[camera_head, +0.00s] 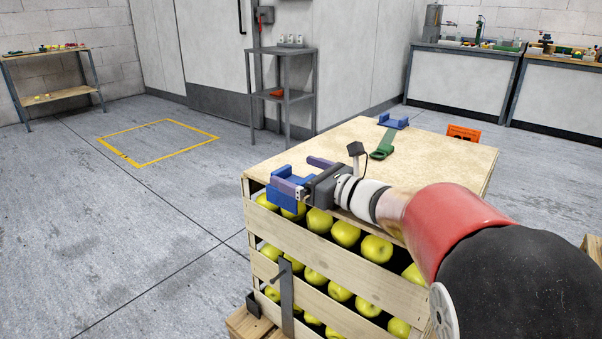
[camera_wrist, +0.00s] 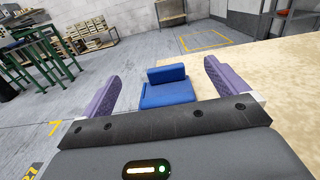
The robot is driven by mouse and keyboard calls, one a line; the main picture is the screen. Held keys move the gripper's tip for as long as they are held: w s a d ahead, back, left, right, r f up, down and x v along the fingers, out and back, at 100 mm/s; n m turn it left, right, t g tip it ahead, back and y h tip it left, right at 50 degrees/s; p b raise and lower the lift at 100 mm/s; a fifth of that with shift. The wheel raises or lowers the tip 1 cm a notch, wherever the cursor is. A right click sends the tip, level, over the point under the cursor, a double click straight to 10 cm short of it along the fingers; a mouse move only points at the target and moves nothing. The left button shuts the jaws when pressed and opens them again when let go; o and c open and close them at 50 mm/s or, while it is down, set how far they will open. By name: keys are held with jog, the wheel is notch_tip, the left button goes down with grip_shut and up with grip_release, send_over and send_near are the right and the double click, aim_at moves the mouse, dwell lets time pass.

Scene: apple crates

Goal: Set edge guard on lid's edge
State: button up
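A blue edge guard (camera_head: 282,200) is at the left corner of the wooden lid (camera_head: 440,160), with part of it hanging beside the crate's top slat. In the wrist view the guard (camera_wrist: 168,92) shows a flat part and a raised part, ahead of my gripper. My gripper (camera_head: 293,173) is open at this corner. Its purple fingers (camera_wrist: 162,74) stand either side of the guard with a visible gap on each side. I cannot tell how tightly the guard sits on the edge. A second blue guard (camera_head: 393,121) lies at the lid's far side.
A green tool (camera_head: 383,146) lies on the lid. The crate (camera_head: 330,252) below holds several green apples. An orange object (camera_head: 464,133) shows behind the lid. A grey shelf stand (camera_head: 282,96) stands behind. The floor to the left is open, with a yellow marked square (camera_head: 160,141).

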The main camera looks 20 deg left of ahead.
jog(key=shift+f, duration=0.15)
jog(key=b+v, duration=0.1)
jog(key=v, duration=0.6)
jog(key=shift+s+d, duration=0.2)
jog(key=shift+d, duration=0.15)
